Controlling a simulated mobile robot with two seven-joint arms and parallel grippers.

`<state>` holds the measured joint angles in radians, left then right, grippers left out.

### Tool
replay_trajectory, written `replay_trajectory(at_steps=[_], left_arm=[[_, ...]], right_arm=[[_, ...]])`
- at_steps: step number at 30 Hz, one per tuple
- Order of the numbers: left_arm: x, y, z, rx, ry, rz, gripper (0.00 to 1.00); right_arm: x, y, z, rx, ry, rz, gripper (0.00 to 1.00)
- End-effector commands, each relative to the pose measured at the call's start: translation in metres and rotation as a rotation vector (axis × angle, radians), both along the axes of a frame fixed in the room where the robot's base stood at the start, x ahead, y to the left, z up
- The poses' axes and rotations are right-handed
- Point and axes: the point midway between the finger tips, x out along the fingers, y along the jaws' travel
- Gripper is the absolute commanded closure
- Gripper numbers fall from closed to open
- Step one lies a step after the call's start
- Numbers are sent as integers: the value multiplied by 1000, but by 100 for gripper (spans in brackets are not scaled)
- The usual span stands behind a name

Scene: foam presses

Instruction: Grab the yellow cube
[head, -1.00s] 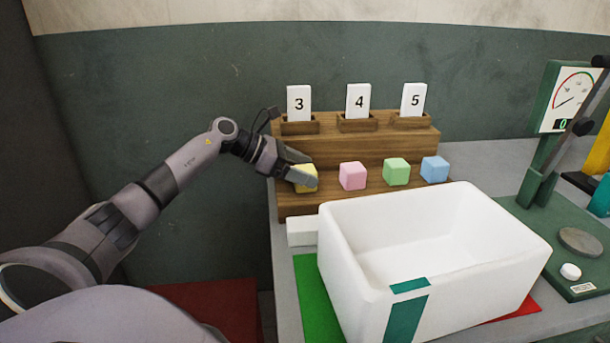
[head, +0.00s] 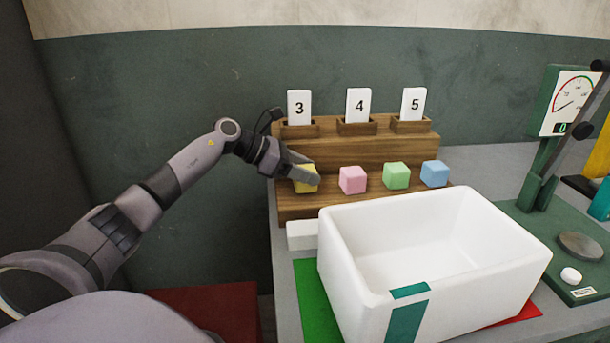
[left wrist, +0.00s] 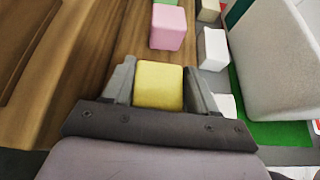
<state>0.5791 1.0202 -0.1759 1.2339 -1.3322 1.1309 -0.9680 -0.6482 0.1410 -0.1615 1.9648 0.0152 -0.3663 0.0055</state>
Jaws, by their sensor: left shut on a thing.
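The yellow cube (head: 306,184) sits at the left end of the lower step of the wooden stand. My left gripper (head: 304,176) is shut on it, with its fingers partly covering the cube in the head view. In the left wrist view the yellow cube (left wrist: 158,86) lies between the two fingers (left wrist: 160,84). The cube appears to rest on the step; I cannot tell whether it is lifted at all. My right gripper is not in view.
A pink cube (head: 352,180), green cube (head: 397,176) and blue cube (head: 434,173) stand to the right on the wooden stand (head: 375,151). Number cards stand behind. A white bin (head: 350,275) is in front. A green press with a dial (head: 571,102) is at right.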

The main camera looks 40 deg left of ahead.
Motion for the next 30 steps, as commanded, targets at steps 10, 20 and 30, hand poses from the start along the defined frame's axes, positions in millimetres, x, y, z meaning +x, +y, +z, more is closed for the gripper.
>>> replay_trajectory(at_steps=[10, 20, 30], left_arm=[[0, 1, 73, 3, -7, 0, 72], [0, 0, 144, 0, -5, 1, 72], [0, 0, 184, 0, -1, 0, 72]], right_arm=[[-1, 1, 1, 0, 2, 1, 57], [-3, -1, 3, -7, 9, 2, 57], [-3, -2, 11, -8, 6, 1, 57]])
